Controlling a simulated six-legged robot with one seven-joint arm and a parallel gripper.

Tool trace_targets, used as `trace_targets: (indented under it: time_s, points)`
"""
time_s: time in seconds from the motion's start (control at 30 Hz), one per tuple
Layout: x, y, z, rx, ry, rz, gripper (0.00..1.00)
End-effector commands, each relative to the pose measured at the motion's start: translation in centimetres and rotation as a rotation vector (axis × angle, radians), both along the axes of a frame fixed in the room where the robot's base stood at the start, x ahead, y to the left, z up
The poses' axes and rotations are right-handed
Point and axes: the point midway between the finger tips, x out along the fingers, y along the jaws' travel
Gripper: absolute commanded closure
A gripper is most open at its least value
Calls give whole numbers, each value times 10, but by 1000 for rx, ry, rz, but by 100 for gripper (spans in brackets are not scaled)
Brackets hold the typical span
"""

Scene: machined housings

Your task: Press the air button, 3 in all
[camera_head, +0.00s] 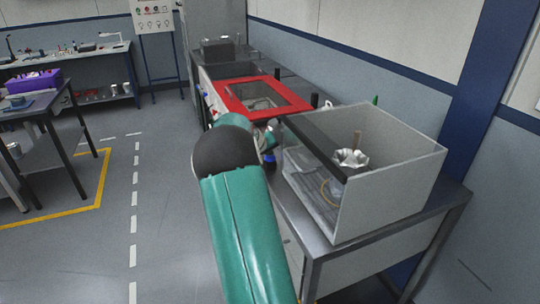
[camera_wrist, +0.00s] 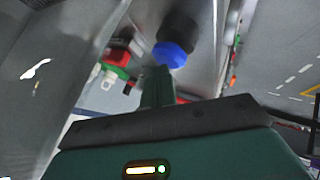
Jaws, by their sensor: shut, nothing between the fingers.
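A blue round button (camera_wrist: 171,54) on a dark round base shows in the upper middle of the wrist view. It may be the air button; no label is readable. My gripper (camera_wrist: 160,72) is shut and empty, its fingertips close to the blue button's lower edge. I cannot tell whether they touch it. In the head view a small blue patch (camera_head: 269,158) shows beside the end of my arm, at the left of the open-topped grey box. My arm hides most of the gripper there.
A grey box (camera_head: 395,190) holding a crinkled silver part (camera_head: 350,158) stands on the metal bench (camera_head: 345,245). A red-framed cabinet (camera_head: 240,111) is behind it. In the wrist view a red and green fixture (camera_wrist: 117,60) is left of the button. Open floor lies left.

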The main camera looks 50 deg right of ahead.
Motion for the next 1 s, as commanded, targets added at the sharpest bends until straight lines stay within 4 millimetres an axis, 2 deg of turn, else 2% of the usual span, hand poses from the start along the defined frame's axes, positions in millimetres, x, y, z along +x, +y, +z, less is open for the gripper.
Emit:
trace_targets:
  time_s: [0.4, 0.77, 1.0]
  points:
    - [0, 0, 21, 0, -1, -1, 100]
    - [0, 0, 23, 0, -1, -1, 100]
    - [0, 0, 41, 0, -2, -1, 100]
